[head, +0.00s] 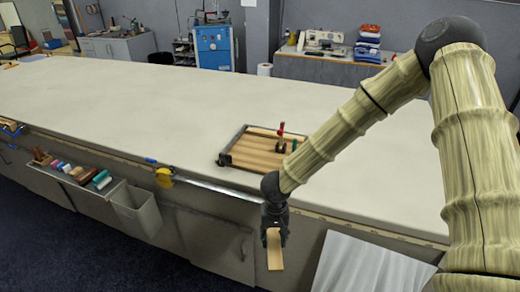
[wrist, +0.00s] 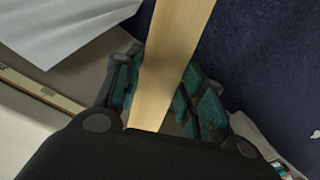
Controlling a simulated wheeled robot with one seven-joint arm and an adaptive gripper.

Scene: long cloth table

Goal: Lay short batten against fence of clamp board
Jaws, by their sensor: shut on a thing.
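The short batten (head: 274,250) is a flat strip of pale wood. My gripper (head: 274,236) is shut on it and holds it hanging down in front of the table's front edge. In the wrist view the batten (wrist: 176,55) runs up from between the dark green finger pads (wrist: 163,98). The clamp board (head: 255,155) lies on the table behind and above my gripper. It is a wooden board with dark edges, a light strip along its far side and a clamp with a red handle (head: 281,130). The batten is apart from the board.
The long cloth-covered table (head: 150,105) is mostly clear left of the board. A tray of coloured rolls (head: 78,172) and a grey bin (head: 137,208) hang on its front. A yellow tape measure (head: 164,177) is at the front edge. A white sheet (head: 365,265) hangs at the right.

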